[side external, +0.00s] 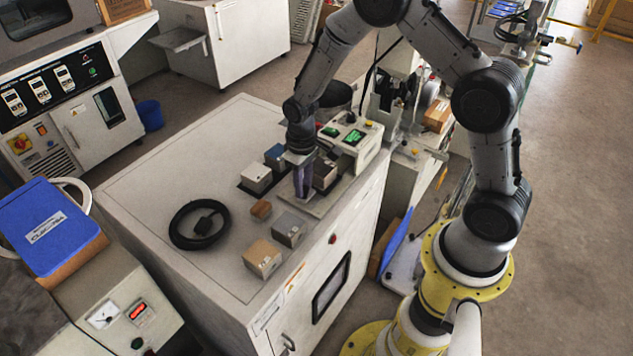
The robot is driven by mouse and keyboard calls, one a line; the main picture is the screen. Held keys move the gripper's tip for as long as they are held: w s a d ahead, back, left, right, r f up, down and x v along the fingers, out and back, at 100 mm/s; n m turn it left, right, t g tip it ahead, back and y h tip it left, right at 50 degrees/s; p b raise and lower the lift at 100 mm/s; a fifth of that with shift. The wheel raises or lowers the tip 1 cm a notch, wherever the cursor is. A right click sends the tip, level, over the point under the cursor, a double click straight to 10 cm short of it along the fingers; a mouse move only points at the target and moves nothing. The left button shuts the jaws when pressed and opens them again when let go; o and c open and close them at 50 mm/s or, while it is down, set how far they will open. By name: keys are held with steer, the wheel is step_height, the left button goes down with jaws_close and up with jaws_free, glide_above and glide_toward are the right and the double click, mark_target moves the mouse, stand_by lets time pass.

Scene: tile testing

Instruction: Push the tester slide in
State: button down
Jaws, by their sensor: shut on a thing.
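The tester (352,140) is a pale box with a lit green screen, at the back right of the white cabinet top. Its tester slide (318,208) looks like a flat light plate that sticks out in front of it toward the viewer. A grey-brown block (324,173) stands at the slide, just right of my gripper. My gripper (301,192) points down at the slide's left part, with its fingers close together and shut. It appears to be shut on a part of the slide, but the contact is small and partly hidden by the fingers.
Several small tile blocks stand left and front: a pale one (257,178), a blue one (275,157), a brown one (261,210), a grey one (289,230) and a tan one (262,258). A black cable coil (199,224) lies left. The cabinet top's front left is clear.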

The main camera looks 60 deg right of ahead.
mark_target(318, 170)
steer(key=shift+d, duration=0.1)
steer(key=shift+d, duration=5.8)
steer(key=c, duration=0.7)
jaws_free()
steer(key=shift+o, duration=0.3)
steer(key=shift+w+d+r, duration=0.1)
steer(key=shift+r, duration=1.55)
steer(key=shift+w+d+r, duration=0.1)
steer(key=shift+r, duration=1.5)
steer(key=shift+s+a+f, duration=0.1)
steer(key=shift+s+a, duration=0.05)
